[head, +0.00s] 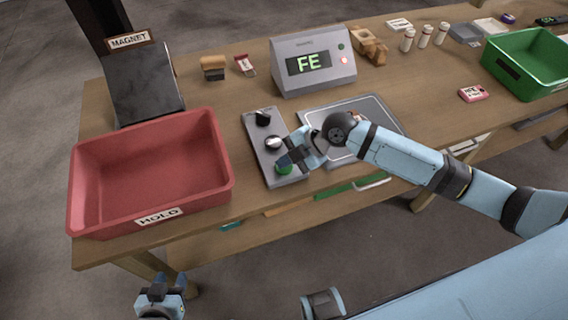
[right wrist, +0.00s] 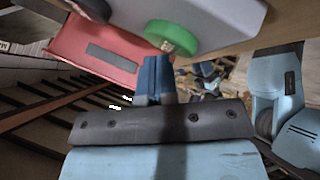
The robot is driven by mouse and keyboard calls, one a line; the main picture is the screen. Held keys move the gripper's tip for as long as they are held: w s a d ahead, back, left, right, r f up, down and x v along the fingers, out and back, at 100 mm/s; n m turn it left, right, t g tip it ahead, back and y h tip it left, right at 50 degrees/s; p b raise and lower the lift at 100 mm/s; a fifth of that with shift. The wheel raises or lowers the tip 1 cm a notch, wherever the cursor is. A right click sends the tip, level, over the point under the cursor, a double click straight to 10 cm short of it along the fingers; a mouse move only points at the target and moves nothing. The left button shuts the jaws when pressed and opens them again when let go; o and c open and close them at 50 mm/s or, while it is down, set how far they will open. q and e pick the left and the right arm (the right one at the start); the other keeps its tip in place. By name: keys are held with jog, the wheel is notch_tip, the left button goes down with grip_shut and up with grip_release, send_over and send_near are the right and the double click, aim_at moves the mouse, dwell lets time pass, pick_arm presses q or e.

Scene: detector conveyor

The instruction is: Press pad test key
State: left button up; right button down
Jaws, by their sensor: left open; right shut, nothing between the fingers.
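A grey control box (head: 252,130) stands on the table with a black knob (head: 262,118), a second, silver-rimmed knob (head: 273,143) and a green round button (head: 283,169) at its near end. In the right wrist view the green button (right wrist: 172,36) is just beyond my fingertips. My right gripper (head: 287,160) is shut and empty, its tips at the green button and partly covering it. I cannot tell whether they touch it. A grey flat pad (head: 385,117) lies right of the box, partly behind my right arm. My left gripper (head: 160,292) is open and empty, below the table's front edge.
A red HOLD bin (head: 185,205) stands left of the box, with a MAGNET block (head: 145,85) behind it. A display reading FE (head: 290,80) stands behind the pad. A green bin (head: 500,72), small vials (head: 408,40) and a red-and-white tag (head: 473,94) are to the right.

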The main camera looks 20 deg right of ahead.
dwell(0.4)
jog(key=shift+r+p, duration=0.55)
jog(key=shift+r, duration=0.2)
jog(key=shift+r+p, duration=1.75)
jog(key=shift+r, duration=0.8)
